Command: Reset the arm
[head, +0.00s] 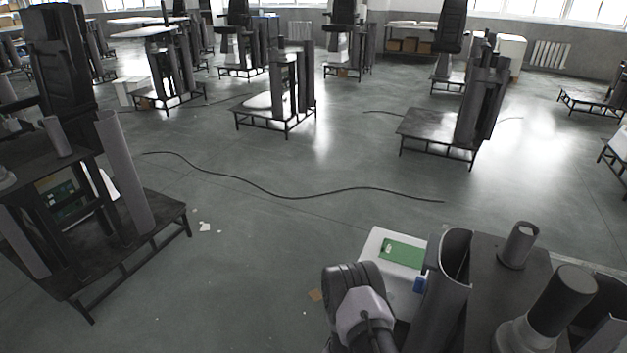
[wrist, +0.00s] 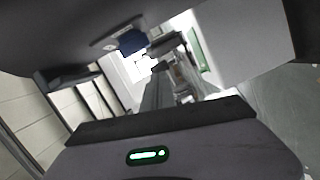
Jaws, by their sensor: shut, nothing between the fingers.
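My arm (head: 358,305) shows at the bottom centre of the head view, a dark rounded joint with a light grey link, bent close to my body. My gripper (wrist: 160,118) fills the lower part of the wrist view, a dark body with a lit green indicator. It is shut and holds nothing. Its fingertips do not show clearly in the head view. Beyond it the wrist view shows a blurred, tilted scene of white and dark parts.
A white box with a green panel (head: 403,251) stands close beside my arm. A dark lift column stand (head: 150,225) is at the left, another platform (head: 430,125) at the far right. A black cable (head: 290,198) lies across the floor. The middle floor is otherwise mostly clear.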

